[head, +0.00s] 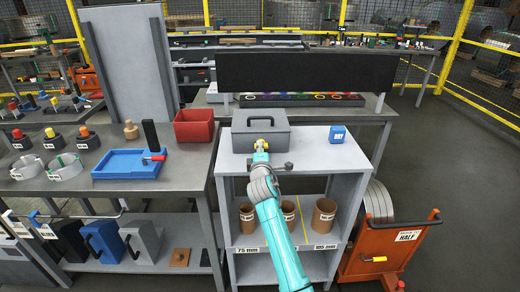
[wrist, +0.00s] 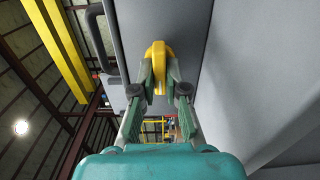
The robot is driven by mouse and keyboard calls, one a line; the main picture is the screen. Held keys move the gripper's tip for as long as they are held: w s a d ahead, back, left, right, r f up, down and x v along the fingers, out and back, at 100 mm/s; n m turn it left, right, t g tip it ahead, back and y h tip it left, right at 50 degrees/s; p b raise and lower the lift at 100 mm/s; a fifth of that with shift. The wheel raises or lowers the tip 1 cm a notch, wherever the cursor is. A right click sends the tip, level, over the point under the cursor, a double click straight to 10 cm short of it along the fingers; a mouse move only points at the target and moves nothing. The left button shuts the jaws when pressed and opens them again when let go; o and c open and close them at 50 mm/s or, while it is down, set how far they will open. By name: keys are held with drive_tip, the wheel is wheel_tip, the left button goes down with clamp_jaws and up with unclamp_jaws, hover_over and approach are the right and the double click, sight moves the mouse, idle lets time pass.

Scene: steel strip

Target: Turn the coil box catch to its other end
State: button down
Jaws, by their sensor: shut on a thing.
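The grey coil box (head: 260,133) with a dark handle on its lid stands on top of the light grey shelf unit. Its yellow catch (head: 261,144) is on the front face; in the wrist view the catch (wrist: 158,62) is a rounded yellow piece against the grey box wall (wrist: 180,22). My gripper (wrist: 159,90) has its two fingers on either side of the catch and is shut on it. In the head view my gripper (head: 261,158) is at the box front, and my arm partly hides the shelf.
A blue block labelled DRY (head: 338,134) stands on the shelf top to the right of the box. A red bin (head: 193,126) and a blue tray (head: 125,165) are on the left bench. An orange cart (head: 385,250) stands to the right. The shelf top between box and block is clear.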

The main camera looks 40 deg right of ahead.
drive_tip(key=c, duration=1.2)
unclamp_jaws()
drive_tip(key=v, duration=1.2)
